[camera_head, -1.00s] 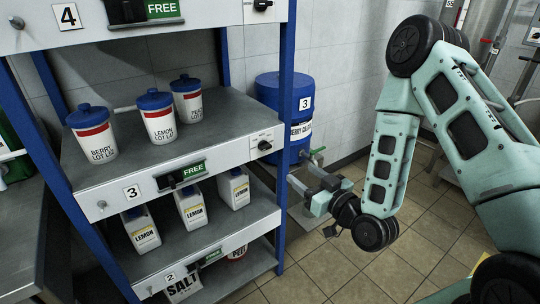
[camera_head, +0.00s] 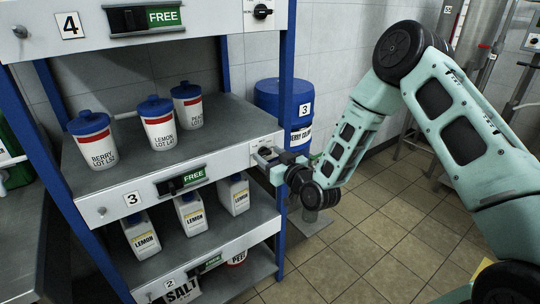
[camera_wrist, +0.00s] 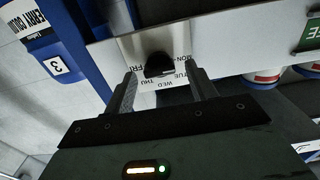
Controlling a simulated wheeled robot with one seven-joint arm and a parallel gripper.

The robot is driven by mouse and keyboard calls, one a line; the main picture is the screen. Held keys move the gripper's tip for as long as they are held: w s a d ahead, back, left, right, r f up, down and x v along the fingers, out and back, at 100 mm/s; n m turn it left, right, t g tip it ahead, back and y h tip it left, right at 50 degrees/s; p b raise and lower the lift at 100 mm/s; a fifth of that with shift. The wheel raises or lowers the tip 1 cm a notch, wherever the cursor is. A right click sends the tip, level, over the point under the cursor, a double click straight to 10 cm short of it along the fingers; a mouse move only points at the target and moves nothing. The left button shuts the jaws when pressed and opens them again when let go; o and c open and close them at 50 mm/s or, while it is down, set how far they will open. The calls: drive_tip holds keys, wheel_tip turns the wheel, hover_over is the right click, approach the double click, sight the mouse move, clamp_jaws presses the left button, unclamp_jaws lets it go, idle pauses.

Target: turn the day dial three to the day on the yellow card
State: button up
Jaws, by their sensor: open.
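Day dial three is a black knob (camera_wrist: 158,66) on a plate with day names, at the right end of the shelf 3 front. In the wrist view MON, TUE, WED, THU and FRI are readable around it; which day it points to I cannot tell. My gripper (camera_wrist: 162,82) is open, with its two fingers on either side of the knob in that view; contact cannot be told. In the head view my gripper (camera_head: 266,156) is at the shelf's right end and partly covers the dial. No yellow card can be clearly made out.
Shelf 3 (camera_head: 224,153) carries blue-lidded tubs, BERRY (camera_head: 96,140), LEMON (camera_head: 157,124) and PEACH (camera_head: 187,106). A green FREE sign (camera_head: 182,180) is on its front, left of the dial. A blue drum (camera_head: 268,92) numbered 3 stands behind.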

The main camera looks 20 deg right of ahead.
drive_tip(key=c, duration=1)
drive_tip(key=shift+m, duration=0.3)
drive_tip(key=m+b, duration=0.1)
drive_tip(key=m, duration=0.2)
drive_tip(key=shift+d+f+m+b, duration=0.1)
drive_tip(key=shift+m+b, duration=0.3)
drive_tip(key=m+b, duration=0.1)
drive_tip(key=m, duration=0.3)
drive_tip(key=shift+d, duration=0.1)
drive_tip(key=m, duration=0.5)
drive_tip(key=shift+w+f+b, duration=0.1)
drive_tip(key=shift+b, duration=0.2)
drive_tip(key=shift+m, duration=2.2)
